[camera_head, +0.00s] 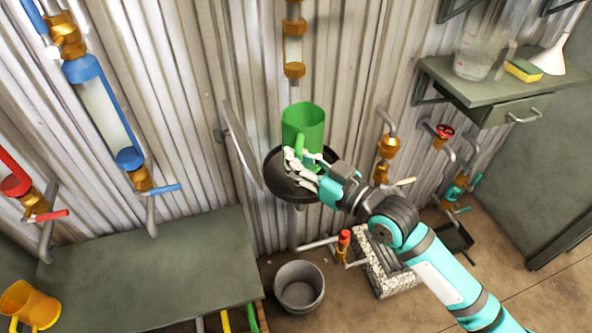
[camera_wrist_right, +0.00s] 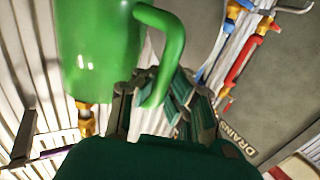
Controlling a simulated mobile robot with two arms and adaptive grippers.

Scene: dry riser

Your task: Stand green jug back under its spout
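The green jug (camera_head: 304,122) stands upright over the black round shelf (camera_head: 282,186) by the corrugated wall. A brass and glass spout column (camera_head: 293,50) hangs above it. My right gripper (camera_head: 303,164) is at the jug's handle side. In the right wrist view the jug (camera_wrist_right: 98,50) fills the upper left, and its handle (camera_wrist_right: 175,42) reaches down between the fingers of my right gripper (camera_wrist_right: 155,100). I cannot tell whether the fingers press on the handle. The jug's base is partly hidden by the gripper. My left gripper is not in view.
A grey bucket (camera_head: 299,288) stands on the floor below. A green-grey table (camera_head: 150,265) with an orange jug (camera_head: 30,303) is at left. A wall shelf (camera_head: 500,85) holds a clear jug, sponge and funnel. Brass valves (camera_head: 388,150) stick out right of the round shelf.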

